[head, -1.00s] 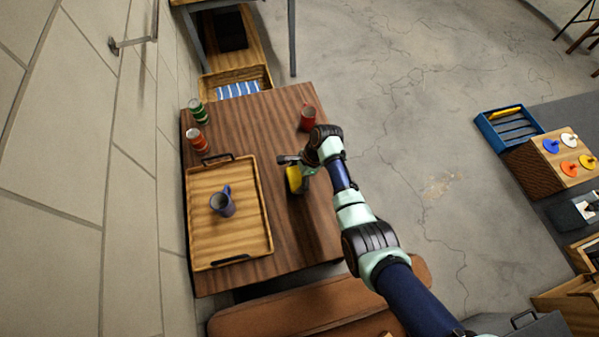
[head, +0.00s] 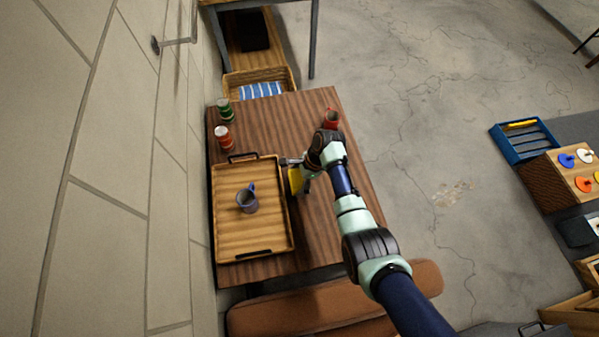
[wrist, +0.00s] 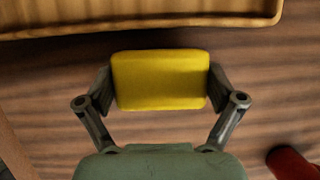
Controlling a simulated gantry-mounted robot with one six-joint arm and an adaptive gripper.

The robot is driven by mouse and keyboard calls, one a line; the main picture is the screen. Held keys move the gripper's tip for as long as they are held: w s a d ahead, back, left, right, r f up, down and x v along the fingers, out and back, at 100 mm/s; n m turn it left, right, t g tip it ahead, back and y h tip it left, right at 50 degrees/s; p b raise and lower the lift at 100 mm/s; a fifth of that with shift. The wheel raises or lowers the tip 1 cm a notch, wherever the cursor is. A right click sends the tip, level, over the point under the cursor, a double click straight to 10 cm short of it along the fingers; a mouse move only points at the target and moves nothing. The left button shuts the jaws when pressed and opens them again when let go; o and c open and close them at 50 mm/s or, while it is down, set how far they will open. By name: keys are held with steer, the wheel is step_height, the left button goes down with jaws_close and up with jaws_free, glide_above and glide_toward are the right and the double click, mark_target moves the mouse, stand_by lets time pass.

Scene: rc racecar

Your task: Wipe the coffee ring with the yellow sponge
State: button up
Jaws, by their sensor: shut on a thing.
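The yellow sponge (wrist: 160,80) is held between the two fingers of my gripper (wrist: 160,86) in the wrist view. In the head view the sponge (head: 295,181) is partly hidden by my gripper (head: 297,172), just right of the wooden tray. The sponge is over the dark wooden table (head: 315,245); I cannot tell if it touches the top. No coffee ring shows in either view; the sponge or my arm may hide it.
The wooden tray (head: 225,240) holds a blue-grey mug (head: 247,201). A green can (head: 225,110) and an orange-red can (head: 223,137) stand behind the tray. A red can (head: 331,118) is near the table's far right, and shows in the wrist view (wrist: 292,164). A brown bench (head: 290,314) is in front.

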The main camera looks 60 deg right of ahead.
steer(key=shift+r+p, duration=2.8)
steer(key=shift+r, duration=0.1)
